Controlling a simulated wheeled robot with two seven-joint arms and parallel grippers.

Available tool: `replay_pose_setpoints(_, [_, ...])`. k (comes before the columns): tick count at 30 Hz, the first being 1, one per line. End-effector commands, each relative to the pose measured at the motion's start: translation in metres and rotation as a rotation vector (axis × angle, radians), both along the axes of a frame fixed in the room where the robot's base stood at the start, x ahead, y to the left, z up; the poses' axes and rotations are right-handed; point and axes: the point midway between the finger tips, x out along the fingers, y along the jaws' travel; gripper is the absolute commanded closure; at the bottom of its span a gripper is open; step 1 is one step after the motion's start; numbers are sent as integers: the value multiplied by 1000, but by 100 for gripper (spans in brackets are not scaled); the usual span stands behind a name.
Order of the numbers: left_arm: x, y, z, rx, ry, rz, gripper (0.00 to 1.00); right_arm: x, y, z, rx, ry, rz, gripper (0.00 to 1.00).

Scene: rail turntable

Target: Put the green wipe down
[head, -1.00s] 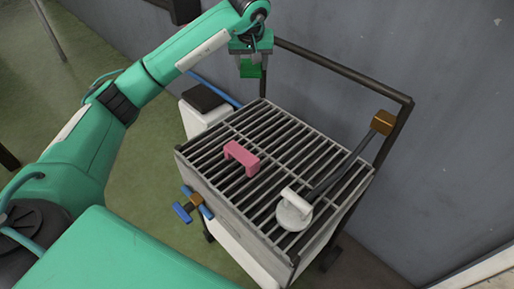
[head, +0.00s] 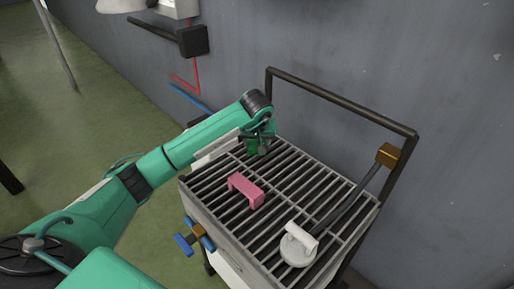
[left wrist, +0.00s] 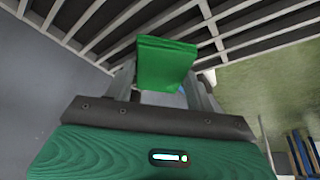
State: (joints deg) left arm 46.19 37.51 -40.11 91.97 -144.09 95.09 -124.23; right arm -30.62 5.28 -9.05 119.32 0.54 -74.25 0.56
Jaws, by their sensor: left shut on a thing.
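The green wipe (left wrist: 165,62) is a small folded green block between the fingers of my left gripper (left wrist: 168,75) in the left wrist view. In the head view my left gripper (head: 258,142) is at the far left corner of the slatted grill-like top (head: 300,178), with the green wipe (head: 252,147) partly hidden by the gripper. The gripper is shut on the wipe. I cannot tell whether the wipe touches the slats. My right gripper is not in view.
A pink bracket-shaped block (head: 245,190) sits on the slats near the left gripper. A dark rail (head: 340,98) runs along the back. Blue valve handles (head: 194,236) stick out on the left side.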

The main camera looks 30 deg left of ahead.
Motion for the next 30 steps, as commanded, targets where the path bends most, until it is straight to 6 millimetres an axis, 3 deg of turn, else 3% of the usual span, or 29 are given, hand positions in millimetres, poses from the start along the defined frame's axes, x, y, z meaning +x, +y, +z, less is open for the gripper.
replay_pose_setpoints(3, [-1, -1, -22, -2, 5, 0, 63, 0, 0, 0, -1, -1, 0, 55])
replay_pose_setpoints(6, [-1, 0, -30, -1, 3, 0, 63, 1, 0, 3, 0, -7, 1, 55])
replay_pose_setpoints(17, [0, 0, -33, 1, 1, -1, 63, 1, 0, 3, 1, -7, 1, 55])
replay_pose_setpoints(18, [0, 0, -32, 0, 1, -1, 39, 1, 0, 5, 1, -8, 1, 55])
replay_pose_setpoints(21, [0, 0, -32, -1, 2, -1, 23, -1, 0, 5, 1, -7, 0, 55])
replay_pose_setpoints(30, [0, -1, -31, -1, 2, 0, 23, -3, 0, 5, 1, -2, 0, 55])
